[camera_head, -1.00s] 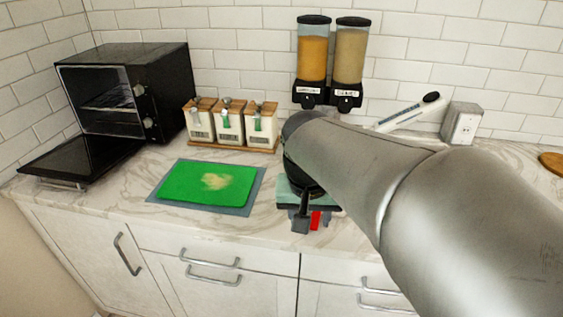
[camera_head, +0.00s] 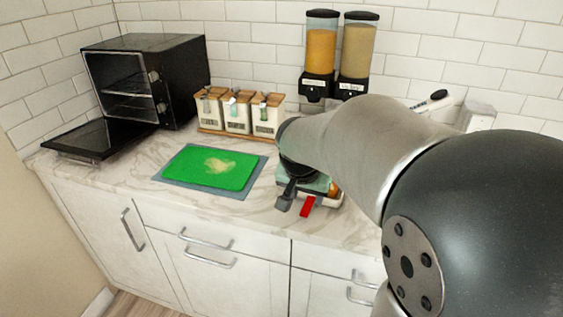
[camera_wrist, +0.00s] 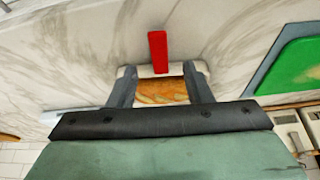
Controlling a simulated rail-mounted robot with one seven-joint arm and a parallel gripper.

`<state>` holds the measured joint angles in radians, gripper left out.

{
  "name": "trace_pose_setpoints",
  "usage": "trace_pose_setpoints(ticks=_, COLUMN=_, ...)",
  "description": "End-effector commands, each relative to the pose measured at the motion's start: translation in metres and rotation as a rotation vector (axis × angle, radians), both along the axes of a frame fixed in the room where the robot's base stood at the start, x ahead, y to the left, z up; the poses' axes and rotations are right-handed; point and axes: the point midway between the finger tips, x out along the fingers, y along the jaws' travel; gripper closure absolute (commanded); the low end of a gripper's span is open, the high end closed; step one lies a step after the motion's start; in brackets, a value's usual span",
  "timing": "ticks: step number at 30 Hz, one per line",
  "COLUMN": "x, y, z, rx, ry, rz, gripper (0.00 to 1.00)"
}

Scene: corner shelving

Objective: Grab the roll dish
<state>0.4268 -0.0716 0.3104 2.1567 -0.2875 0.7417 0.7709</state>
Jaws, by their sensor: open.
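The roll dish (camera_wrist: 160,71) shows in the wrist view as a pale dish with a golden-brown filling, between and beneath my gripper's fingers. A red bar (camera_wrist: 158,50) adjoins its far edge; I cannot tell whether it is a handle. In the head view, a bit of the dish's pale rim (camera_head: 328,202) shows on the counter near the front edge, mostly hidden by my gripper. My gripper (camera_wrist: 160,75) is open and points down, one finger toward each side of the dish. I cannot tell whether the fingers touch it. It also shows in the head view (camera_head: 307,195).
A green cutting board (camera_head: 205,167) lies on a grey mat to the left. Canisters (camera_head: 238,113) on a wooden tray stand behind it. A black toaster oven (camera_head: 150,75) with its door down is at far left. Two dispensers (camera_head: 338,55) hang on the wall.

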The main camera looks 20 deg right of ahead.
Motion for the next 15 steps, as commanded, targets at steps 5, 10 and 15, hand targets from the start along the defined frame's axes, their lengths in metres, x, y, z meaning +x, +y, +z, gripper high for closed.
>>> trace_pose_setpoints(ticks=5, x=0.009, y=-0.009, z=-0.021, rx=0.003, ry=0.005, rz=-0.003, gripper=0.55)
trace_pose_setpoints(ticks=10, x=0.016, y=-0.014, z=-0.041, rx=0.002, ry=0.004, rz=0.000, gripper=0.55)
trace_pose_setpoints(ticks=15, x=0.018, y=-0.015, z=-0.045, rx=0.002, ry=0.000, rz=-0.001, gripper=0.55)
